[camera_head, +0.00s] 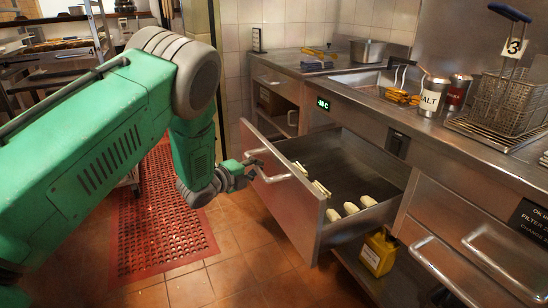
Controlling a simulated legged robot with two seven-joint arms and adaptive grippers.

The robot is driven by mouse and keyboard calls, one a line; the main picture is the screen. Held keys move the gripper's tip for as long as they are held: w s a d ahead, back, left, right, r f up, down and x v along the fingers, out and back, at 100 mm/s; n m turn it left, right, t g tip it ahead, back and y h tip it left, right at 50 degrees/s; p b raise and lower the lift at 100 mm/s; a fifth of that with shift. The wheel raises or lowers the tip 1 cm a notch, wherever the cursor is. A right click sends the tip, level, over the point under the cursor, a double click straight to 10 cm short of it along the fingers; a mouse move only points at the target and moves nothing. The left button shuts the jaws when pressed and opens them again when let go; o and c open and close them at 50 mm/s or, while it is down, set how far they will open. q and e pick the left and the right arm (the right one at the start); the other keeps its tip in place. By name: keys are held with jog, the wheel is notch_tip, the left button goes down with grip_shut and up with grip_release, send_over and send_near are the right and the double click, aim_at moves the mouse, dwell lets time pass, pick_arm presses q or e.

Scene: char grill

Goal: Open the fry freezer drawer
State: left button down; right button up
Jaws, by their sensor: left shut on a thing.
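The fry freezer drawer (311,214) is pulled well out from the steel counter, below a small display reading a minus temperature. Several pale items (350,208) lie inside it near the front panel. My left gripper (254,168) is at the drawer's bar handle (277,177), near its far end, and is shut on it. The exact finger contact is small and partly hidden. My green left arm crosses the left side of the view. My right gripper is not in view.
The steel counter (434,124) holds a salt shaker (432,96) and a fry basket (507,104). A yellow container (378,252) stands on the shelf below the drawer. A red perforated mat (160,220) lies on the tiled floor. The floor before the drawer is clear.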

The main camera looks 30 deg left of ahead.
pick_arm(q)
jog(key=s+a+p, duration=0.2)
jog(key=s+a, duration=0.4)
jog(key=s, duration=0.1)
jog(key=shift+s+f, duration=0.15)
jog(key=shift+s, duration=0.25)
jog(key=c, duration=1.5)
grip_release()
jog(key=shift+w+a, duration=0.1)
jog(key=v, duration=1.2)
